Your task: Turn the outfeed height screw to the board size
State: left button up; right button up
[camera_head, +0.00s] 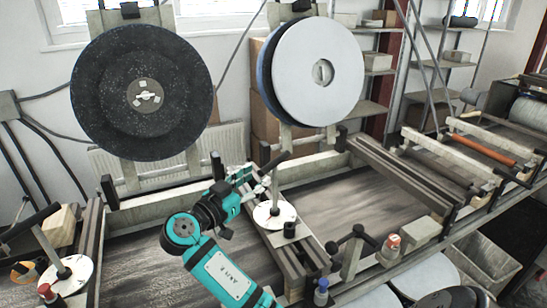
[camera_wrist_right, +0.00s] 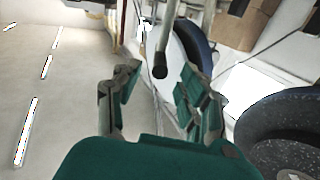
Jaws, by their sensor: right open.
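A height screw stands in the middle of the head view, with a white round dial (camera_head: 268,217), an upright shaft and a dark-ended crank handle (camera_head: 277,161). A similar screw with a white dial (camera_head: 78,268) stands at the lower left. No readable label shows which is the outfeed one. My right gripper (camera_head: 258,179) is open beside the middle screw's shaft, just below the crank handle. In the right wrist view its fingers (camera_wrist_right: 160,95) are apart, and a grey rod with a dark end (camera_wrist_right: 160,70) shows between and beyond them. Contact cannot be told. My left gripper is out of view.
A black disc (camera_head: 112,110) and a pale disc (camera_head: 330,85) stand upright behind the conveyor. A dark-handled clamp (camera_head: 352,240) and a red-capped part (camera_head: 393,241) sit right of the middle screw. Rollers (camera_head: 485,150) lie farther right.

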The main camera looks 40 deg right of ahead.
aim_at(273, 165)
jog(key=p+x, duration=0.2)
jog(key=x, duration=0.5)
jog(key=shift+d+r+p, duration=0.1)
jog(key=shift+d+p, duration=0.2)
jog(key=shift+p, duration=0.05)
jog(key=shift+w+d, duration=0.15)
jog(key=shift+d, duration=0.25)
grip_shut()
jog(key=shift+f, duration=0.2)
